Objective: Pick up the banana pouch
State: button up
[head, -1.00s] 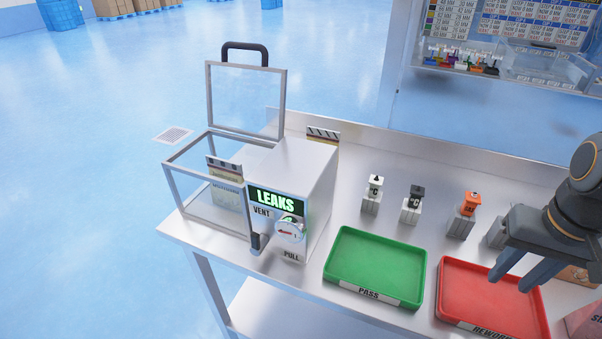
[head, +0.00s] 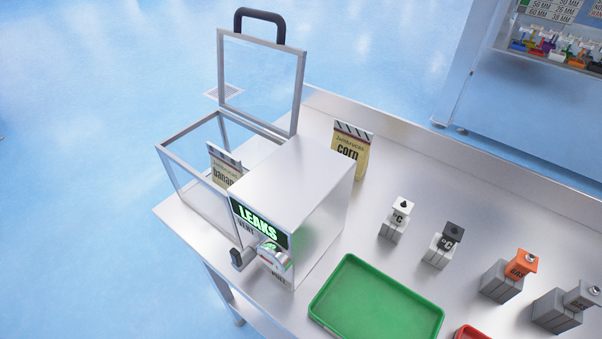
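The banana pouch (head: 226,168) stands upright inside the clear-walled chamber (head: 177,140) at the left end of the table. Its top shows striped edging and the word "banana" partly; its lower part is hidden behind the leak tester box. The chamber's framed lid (head: 262,76) with a black handle is raised. A corn pouch (head: 350,150) stands behind the box, its lower left hidden. My gripper is not in view.
The leak tester box (head: 296,195) has a lit "LEAKS" display, a knob and a lever on its front. A green tray (head: 376,306) lies at the front, with part of a red tray (head: 470,332) beside it. Several small blocks with labelled tops, one orange (head: 520,264), stand to the right.

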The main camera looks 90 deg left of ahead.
aim_at(227, 168)
jog(key=z, duration=0.1)
jog(key=k, duration=1.1)
jog(key=u, duration=1.05)
